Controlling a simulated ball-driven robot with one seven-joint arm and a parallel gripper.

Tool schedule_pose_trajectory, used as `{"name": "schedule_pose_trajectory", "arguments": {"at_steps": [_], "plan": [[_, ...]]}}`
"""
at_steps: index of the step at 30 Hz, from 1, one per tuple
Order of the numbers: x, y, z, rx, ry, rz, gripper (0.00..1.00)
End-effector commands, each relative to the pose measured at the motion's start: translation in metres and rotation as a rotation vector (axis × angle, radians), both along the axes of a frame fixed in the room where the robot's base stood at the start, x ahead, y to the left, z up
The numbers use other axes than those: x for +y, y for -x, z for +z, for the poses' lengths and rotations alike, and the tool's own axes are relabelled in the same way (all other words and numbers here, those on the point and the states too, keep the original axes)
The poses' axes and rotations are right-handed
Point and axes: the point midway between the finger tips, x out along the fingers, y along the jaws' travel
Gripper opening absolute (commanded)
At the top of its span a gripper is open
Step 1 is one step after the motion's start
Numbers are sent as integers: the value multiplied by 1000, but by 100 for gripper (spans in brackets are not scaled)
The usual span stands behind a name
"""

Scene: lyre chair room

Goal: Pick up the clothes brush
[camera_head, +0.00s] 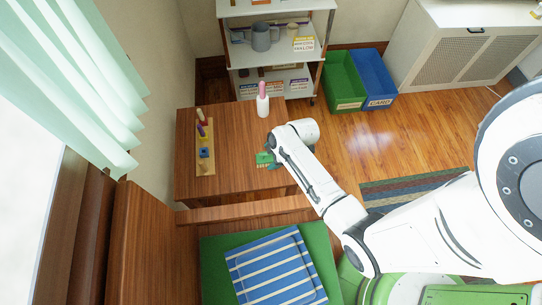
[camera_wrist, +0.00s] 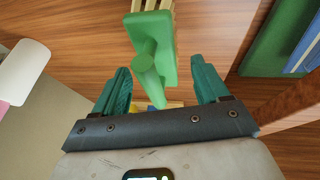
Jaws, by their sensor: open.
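The clothes brush (camera_wrist: 165,45) is green with a rounded green handle and pale bristles at its edge. In the wrist view it lies ahead of my gripper (camera_wrist: 160,66), with the handle's near end between the two teal fingers. A gap shows on each side of the handle, so the gripper is open and not closed on it. In the head view the brush (camera_head: 263,158) is a small green patch near the right edge of the wooden table (camera_head: 232,135), partly hidden by my gripper and wrist.
A white bottle with a pink top (camera_head: 263,105) stands at the table's back right corner. A wooden board with small coloured pieces (camera_head: 205,163) lies on the left. A green chair seat with a striped blue cushion (camera_head: 275,268) is in front. The table's middle is clear.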

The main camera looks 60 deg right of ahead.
Motion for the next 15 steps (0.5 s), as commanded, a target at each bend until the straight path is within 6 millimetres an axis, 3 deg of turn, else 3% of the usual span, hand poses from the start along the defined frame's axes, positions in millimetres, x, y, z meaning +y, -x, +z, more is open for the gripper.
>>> {"name": "schedule_pose_trajectory", "arguments": {"at_steps": [4,13,15], "plan": [[1,-6,-12,0,0,0,74],[2,-7,-15,0,0,0,74],[2,-7,-15,0,0,0,67]]}}
